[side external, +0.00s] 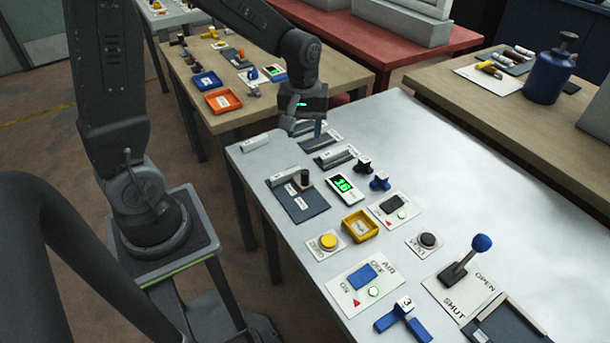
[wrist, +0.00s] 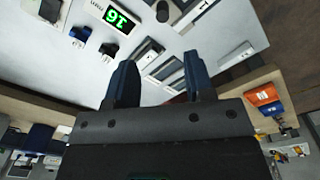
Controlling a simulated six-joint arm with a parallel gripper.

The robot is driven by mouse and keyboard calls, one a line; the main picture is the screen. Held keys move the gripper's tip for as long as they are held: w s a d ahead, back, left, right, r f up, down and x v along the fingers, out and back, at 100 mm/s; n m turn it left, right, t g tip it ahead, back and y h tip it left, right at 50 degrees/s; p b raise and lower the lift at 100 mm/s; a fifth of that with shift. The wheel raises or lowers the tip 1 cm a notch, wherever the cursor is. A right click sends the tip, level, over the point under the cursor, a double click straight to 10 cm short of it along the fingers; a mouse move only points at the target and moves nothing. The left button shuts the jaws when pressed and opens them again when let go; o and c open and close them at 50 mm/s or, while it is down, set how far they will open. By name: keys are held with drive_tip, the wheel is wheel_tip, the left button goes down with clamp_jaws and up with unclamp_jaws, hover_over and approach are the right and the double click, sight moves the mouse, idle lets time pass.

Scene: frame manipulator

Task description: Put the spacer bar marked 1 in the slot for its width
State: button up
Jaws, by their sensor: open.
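My gripper (side external: 306,132) hangs over the far left end of the pale table, above the slot plates, fingers down. In the wrist view my gripper (wrist: 158,80) has its two dark fingers apart with nothing between them. One grey bar (side external: 256,142) lies at the table's far left edge. A second grey bar (side external: 335,156) lies at a dark slot plate just right of the gripper. A third grey bar (side external: 284,176) is by the larger dark plate (side external: 305,207). The bars' marks are too small to read, so I cannot tell which is 1. The plate under my gripper is partly hidden.
A green-lit display (side external: 342,187), black and blue star knobs (side external: 380,183), a yellow tray (side external: 360,225) and a blue-knobbed lever (side external: 466,257) stand nearer the camera. A dark upright knob (side external: 305,178) rises beside the third bar.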

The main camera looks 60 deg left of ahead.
sight(305, 169)
drive_tip(key=shift+n, duration=0.4)
drive_tip(key=f, duration=1.5)
drive_tip(key=shift+w+a+f, duration=0.2)
drive_tip(key=shift+w+a, duration=0.1)
drive_tip(key=shift+a, duration=0.05)
clamp_jaws()
